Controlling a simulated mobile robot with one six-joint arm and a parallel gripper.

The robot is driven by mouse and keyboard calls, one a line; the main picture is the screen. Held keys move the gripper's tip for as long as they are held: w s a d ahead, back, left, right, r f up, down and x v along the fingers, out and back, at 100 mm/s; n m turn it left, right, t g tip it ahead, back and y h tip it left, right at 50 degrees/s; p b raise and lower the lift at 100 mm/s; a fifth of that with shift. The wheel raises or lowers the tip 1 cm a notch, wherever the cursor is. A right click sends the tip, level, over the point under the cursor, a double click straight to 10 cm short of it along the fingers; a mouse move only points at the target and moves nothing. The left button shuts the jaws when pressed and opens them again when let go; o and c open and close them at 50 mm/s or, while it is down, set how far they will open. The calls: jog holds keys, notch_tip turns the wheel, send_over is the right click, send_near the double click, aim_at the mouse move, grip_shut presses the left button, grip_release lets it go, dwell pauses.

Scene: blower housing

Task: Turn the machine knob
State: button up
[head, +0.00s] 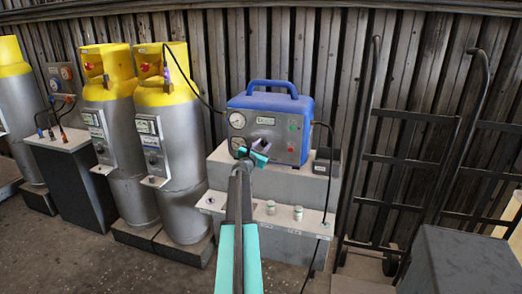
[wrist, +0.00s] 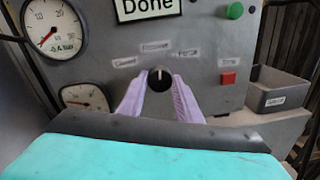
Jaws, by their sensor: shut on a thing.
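The machine (head: 268,132) is a blue and grey box with a blue handle. In the wrist view its grey front panel (wrist: 205,60) carries a black round knob (wrist: 159,80) with a pale pointer mark directed upward. Labels curve around the knob; most are blurred. A display (wrist: 147,9) above reads "Done". My gripper (wrist: 159,98) has its two lilac fingers on either side of the knob and is shut on it. In the head view my gripper (head: 260,153) is at the machine's front and hides the knob.
Two gauges (wrist: 54,27) are left of the knob. A small grey tray (wrist: 276,92) sits beside the machine. Yellow-topped cylinders (head: 170,110) stand left; a hand truck (head: 410,160) stands right.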

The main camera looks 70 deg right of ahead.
jog(key=m+b, duration=0.5)
jog(key=b, duration=0.1)
jog(key=shift+d+f, duration=0.1)
jog(key=shift+f, duration=0.05)
jog(key=m+b, duration=0.4)
jog(key=shift+s+t+y, duration=0.1)
jog(key=shift+t+y, duration=0.2)
jog(key=shift+t, duration=0.1)
jog(key=shift+r+m+b, duration=0.25)
jog(key=shift+m+b, duration=0.35)
jog(key=shift+m, duration=0.3)
jog(key=o, duration=1)
jog(key=shift+o, duration=0.2)
jog(key=shift+f, duration=0.1)
